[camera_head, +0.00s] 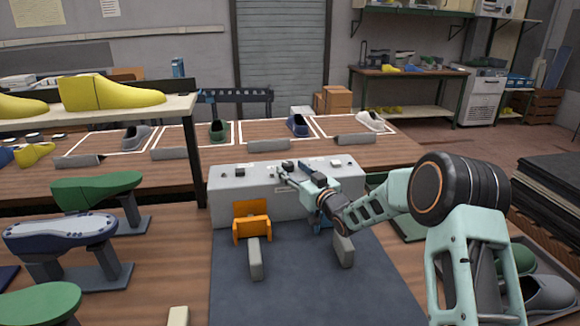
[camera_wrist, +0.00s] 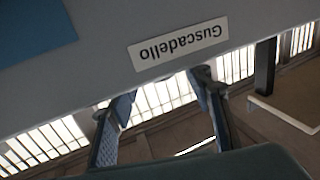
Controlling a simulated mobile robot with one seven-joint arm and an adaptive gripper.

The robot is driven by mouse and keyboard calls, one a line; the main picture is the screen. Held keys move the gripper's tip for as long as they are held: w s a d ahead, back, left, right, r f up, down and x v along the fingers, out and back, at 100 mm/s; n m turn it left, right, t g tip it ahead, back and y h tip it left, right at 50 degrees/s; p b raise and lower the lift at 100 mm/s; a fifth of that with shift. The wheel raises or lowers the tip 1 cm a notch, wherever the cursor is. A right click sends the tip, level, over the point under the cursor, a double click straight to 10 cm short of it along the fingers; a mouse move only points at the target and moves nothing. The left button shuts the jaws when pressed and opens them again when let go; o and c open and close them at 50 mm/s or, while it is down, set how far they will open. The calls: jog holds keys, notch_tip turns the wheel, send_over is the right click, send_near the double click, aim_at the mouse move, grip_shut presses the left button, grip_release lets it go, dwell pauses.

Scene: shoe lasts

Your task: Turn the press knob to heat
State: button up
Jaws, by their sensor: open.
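The press is a light grey box (camera_head: 228,200) standing on the dark mat, with several small dark controls along its sloped upper face. I cannot tell which of them is the knob or where it points. My gripper (camera_head: 293,174) is open in front of the middle of that face and covers part of it. In the wrist view the two fingers (camera_wrist: 160,108) with blue pads stand apart with nothing seen between them. Behind them is a grey panel (camera_wrist: 110,40) with a white label, upside down, reading "Guscadello" (camera_wrist: 178,43). No knob shows in the wrist view.
An orange bracket (camera_head: 252,220) and two grey posts (camera_head: 255,258) stand before the press. Green and blue lasts on stands (camera_head: 60,232) are at the left. A shelf with yellow lasts (camera_head: 105,93) overhangs the back left. The front mat (camera_head: 300,295) is clear.

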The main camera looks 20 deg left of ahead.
jog(key=shift+x, duration=1.1)
jog(key=c, duration=1.1)
jog(key=shift+c, duration=0.2)
